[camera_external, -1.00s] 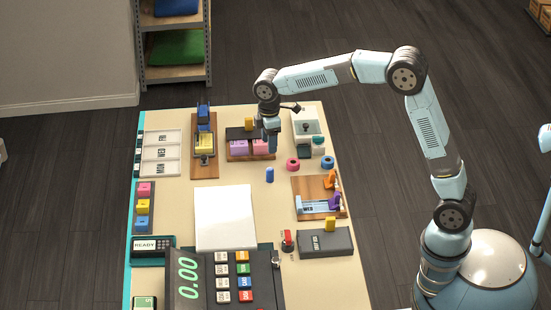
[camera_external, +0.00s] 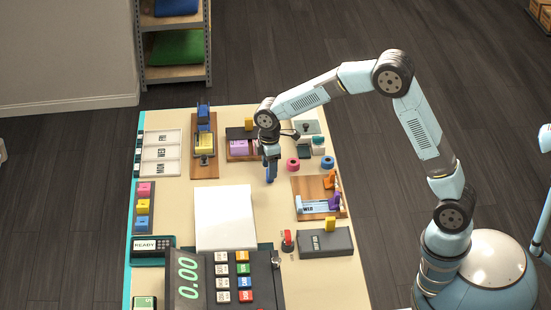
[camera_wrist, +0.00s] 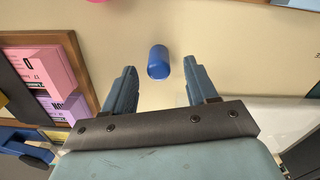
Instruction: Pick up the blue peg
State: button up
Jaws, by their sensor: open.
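The blue peg (camera_wrist: 158,62) is a short blue cylinder on the cream table top. In the wrist view it lies just beyond the fingertips, in line with the gap between them. My gripper (camera_wrist: 155,78) is open and empty, with one finger to each side of that gap. In the external view my gripper (camera_external: 270,178) points down over the middle of the table and covers most of the peg, so I cannot tell the two apart well there.
A wooden board with pink and purple blocks (camera_external: 238,148) is close to my gripper. A white sheet (camera_external: 224,218) and a dark register (camera_external: 222,285) are in front. The table around the peg is clear.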

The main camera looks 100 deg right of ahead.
jog(key=shift+f, duration=1.5)
grip_shut()
jog(key=shift+r, duration=0.1)
